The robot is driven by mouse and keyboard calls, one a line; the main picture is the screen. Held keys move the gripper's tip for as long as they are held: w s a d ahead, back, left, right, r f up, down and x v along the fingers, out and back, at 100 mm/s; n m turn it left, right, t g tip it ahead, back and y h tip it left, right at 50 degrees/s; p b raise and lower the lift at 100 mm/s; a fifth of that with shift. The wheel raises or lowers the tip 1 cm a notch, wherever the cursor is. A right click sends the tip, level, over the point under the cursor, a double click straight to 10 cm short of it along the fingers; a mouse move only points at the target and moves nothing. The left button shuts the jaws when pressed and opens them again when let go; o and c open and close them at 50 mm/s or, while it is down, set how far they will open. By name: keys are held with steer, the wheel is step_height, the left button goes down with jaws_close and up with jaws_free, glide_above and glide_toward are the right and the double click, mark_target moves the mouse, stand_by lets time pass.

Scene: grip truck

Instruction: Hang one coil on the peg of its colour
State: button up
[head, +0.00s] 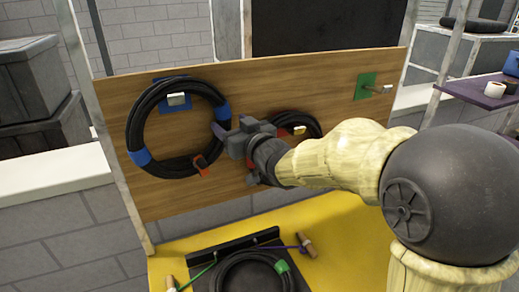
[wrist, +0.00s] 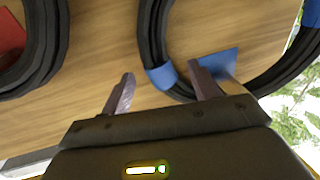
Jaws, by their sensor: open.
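A black coil with blue tape (head: 138,103) hangs around the peg (head: 176,99) on the blue plate of the wooden board. My gripper (head: 222,133) is at the right side of this coil, by its blue tape. In the wrist view the open fingers (wrist: 161,72) stand either side of the taped part of the coil (wrist: 160,78), without visible closure on it. Another black coil (head: 315,124) hangs at the red plate, partly hidden by my arm. The green plate's peg (head: 378,89) is bare. A black coil with green tape (head: 281,267) lies below on a black holder.
The holder (head: 205,278) stands on a yellow surface (head: 340,235), with wooden-ended pegs and green and purple cords. A small red-orange piece (head: 201,169) shows at the blue-taped coil's lower right. Dark boxes (head: 38,85) stand left; a purple shelf (head: 480,92) is at right.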

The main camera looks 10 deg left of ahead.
steer(key=r+b+v, duration=0.1)
steer(key=b+v, duration=0.1)
steer(key=v, duration=1.1)
steer(key=shift+s+a+r+y+b, duration=0.2)
steer(key=shift+s+r+y+b, duration=0.1)
steer(key=shift+b, duration=0.1)
steer(key=w+d+f+m+g+h, duration=0.25)
steer(key=d+f+m+h, duration=0.35)
steer(key=d+f+h, duration=0.7)
steer(key=s+d+f+m+g, duration=0.1)
steer(key=s+d+f+g, duration=0.3)
steer(key=f, duration=0.4)
steer(key=s+d+f+m+g, duration=0.1)
steer(key=s+d+f+g, duration=0.3)
steer(key=s+f, duration=0.5)
steer(key=shift+d+m, duration=0.3)
steer(key=shift+d, duration=0.7)
steer(key=shift+w, duration=0.1)
